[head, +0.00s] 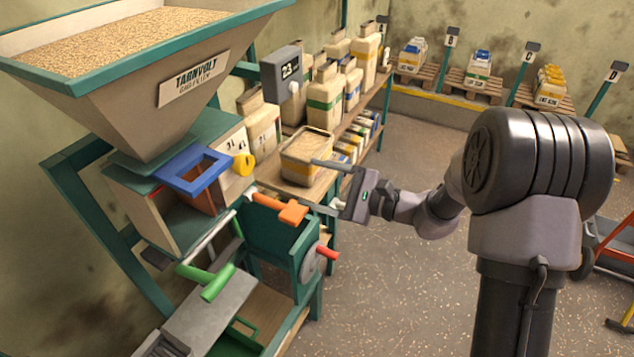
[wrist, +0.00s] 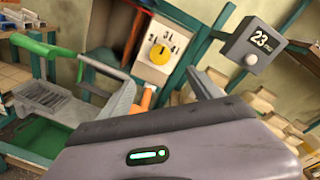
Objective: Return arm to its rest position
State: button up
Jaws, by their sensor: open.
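My gripper (head: 322,187) is in the middle of the head view, at the end of my arm reaching in from the right. Its two fingers are spread apart, with nothing seen between them. The fingers point left toward the machine. In the head view they appear near an orange handle (head: 290,210) and an open container of grain (head: 305,160); I cannot tell whether they touch either. In the wrist view the gripper body fills the lower middle, with the orange handle (wrist: 147,97) partly hidden behind it and a yellow dial (wrist: 159,54) beyond.
The hopper (head: 110,100) full of grain stands at left, with a blue frame (head: 190,172) and green handle (head: 215,285) below. A grey display reading 23 (head: 282,75) stands above the shelf of packages. Lettered pallets line the back wall. Open floor (head: 390,270) lies under my arm.

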jog(key=s+r+n+g+h, duration=0.2)
jog(key=s+r+n+h, duration=0.1)
jog(key=s, duration=0.5)
jog(key=s+r+n+g+h, duration=0.2)
jog(key=s+r+n+g, duration=0.1)
jog(key=s, duration=0.5)
jog(key=s+d+r+n+t+h, duration=0.1)
jog(key=s+d+n+t+h, duration=0.2)
jog(key=s+d+h, duration=0.6)
jog(key=s+d+t, duration=0.2)
jog(key=d, duration=0.4)
jog(key=shift+s+d+n, duration=0.15)
jog(key=shift+n, duration=0.25)
